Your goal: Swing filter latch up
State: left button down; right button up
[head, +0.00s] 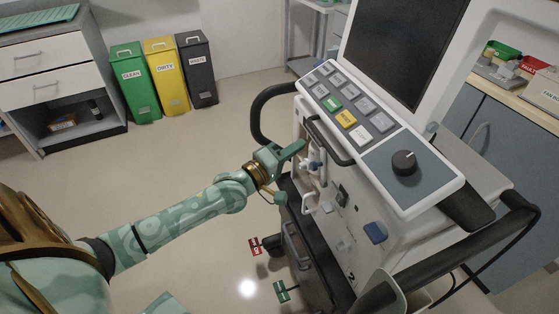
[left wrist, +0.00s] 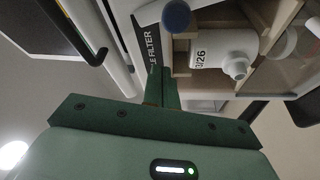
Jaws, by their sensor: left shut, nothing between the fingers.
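The ventilator (head: 345,215) stands at the right of the head view. My left gripper (head: 300,147) is at the ventilator's left side, below the button panel, its fingers shut and empty. In the left wrist view the shut fingers (left wrist: 160,82) point at a dark label (left wrist: 153,45) ending in "FILTER". Beside them is an open bay with a white canister (left wrist: 208,55) marked "3/26" and a blue round end (left wrist: 176,16). I cannot tell for certain which part is the filter latch, or whether the fingers touch anything. My right gripper is out of view.
A black handle rail (head: 262,112) curves out near my left gripper. A grey button panel (head: 348,105) overhangs the bay. Green, yellow and black bins (head: 160,77) stand at the back.

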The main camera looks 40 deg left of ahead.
aim_at(321, 154)
pick_arm(q)
jog(key=s+d, duration=0.1)
jog(key=s+d+f, duration=0.1)
jog(key=d, duration=0.1)
jog(key=shift+f, duration=0.15)
jog(key=shift+s, duration=0.1)
jog(key=m, duration=0.1)
jog(key=d+m+p, duration=0.1)
jog(key=s+m+h, duration=0.1)
jog(key=shift+d+r+m+t, duration=0.4)
